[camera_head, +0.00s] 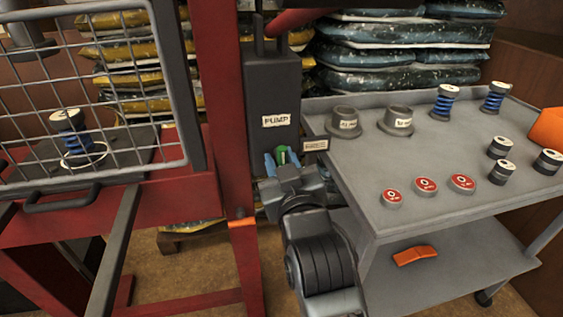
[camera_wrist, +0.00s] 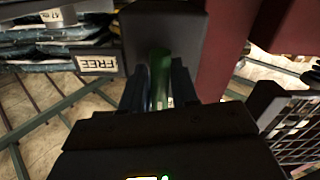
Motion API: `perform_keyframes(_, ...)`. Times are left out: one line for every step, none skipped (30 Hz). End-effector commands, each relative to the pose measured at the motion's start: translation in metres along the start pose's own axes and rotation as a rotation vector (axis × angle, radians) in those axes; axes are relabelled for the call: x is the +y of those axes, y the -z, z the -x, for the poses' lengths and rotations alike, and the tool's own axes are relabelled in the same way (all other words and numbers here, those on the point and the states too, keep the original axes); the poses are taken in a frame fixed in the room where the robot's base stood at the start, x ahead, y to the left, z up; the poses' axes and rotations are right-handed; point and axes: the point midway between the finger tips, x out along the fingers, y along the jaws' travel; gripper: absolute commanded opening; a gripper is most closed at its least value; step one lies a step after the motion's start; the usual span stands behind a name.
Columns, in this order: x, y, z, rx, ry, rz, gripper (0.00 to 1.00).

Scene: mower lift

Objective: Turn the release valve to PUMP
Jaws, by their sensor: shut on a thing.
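The pump housing (camera_head: 272,85) is a dark grey box on the red frame, with a white PUMP label (camera_head: 276,120). A smaller label (camera_head: 315,145) sticks out at its lower right; in the wrist view this FREE label (camera_wrist: 97,63) reads upside down. The green release valve handle (camera_head: 282,156) is at the bottom of the housing, mostly hidden by my gripper (camera_head: 281,161). In the wrist view my gripper (camera_wrist: 158,92) is shut on the green handle (camera_wrist: 160,72), one finger on each side. I cannot tell which label the handle points to.
A grey cart (camera_head: 440,225) stands close on the right with springs, cups, red-topped discs and dark cylinders. An orange part (camera_head: 415,255) lies on its lower shelf. A wire cage (camera_head: 110,90) and red frame (camera_head: 225,130) are on the left. Stacked bags (camera_head: 400,55) stand behind.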

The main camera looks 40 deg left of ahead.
Motion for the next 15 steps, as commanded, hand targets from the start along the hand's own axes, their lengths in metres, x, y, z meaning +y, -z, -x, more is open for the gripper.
perform_keyframes(0.0007,0.0008,-0.0001,0.001,-0.001,0.003,0.00)
perform_keyframes(0.0007,0.0008,-0.0001,0.001,-0.001,0.003,0.00)
perform_keyframes(0.0007,0.0008,-0.0001,0.001,-0.001,0.003,0.31)
perform_keyframes(0.0007,0.0009,-0.0001,0.001,-0.001,0.003,0.34)
perform_keyframes(0.0007,0.0009,-0.0001,0.001,-0.001,0.002,0.37)
perform_keyframes(0.0006,0.0009,-0.0001,0.001,-0.001,0.002,0.40)
perform_keyframes(0.0006,0.0008,-0.0001,0.001,-0.001,0.002,0.43)
perform_keyframes(0.0005,0.0008,-0.0001,0.001,-0.001,0.002,0.46)
perform_keyframes(0.0005,0.0008,-0.0001,0.001,-0.001,0.001,0.50)
perform_keyframes(0.0005,0.0007,-0.0001,0.001,-0.001,0.001,0.50)
perform_keyframes(0.0004,0.0007,-0.0001,0.001,-0.001,0.001,0.50)
perform_keyframes(0.0004,0.0007,-0.0001,0.001,-0.001,0.001,0.50)
perform_keyframes(0.0003,0.0007,-0.0001,0.001,-0.001,0.001,0.50)
perform_keyframes(0.0003,0.0006,-0.0001,0.001,-0.001,0.000,0.50)
perform_keyframes(0.0003,0.0006,0.0000,0.001,0.000,0.000,0.50)
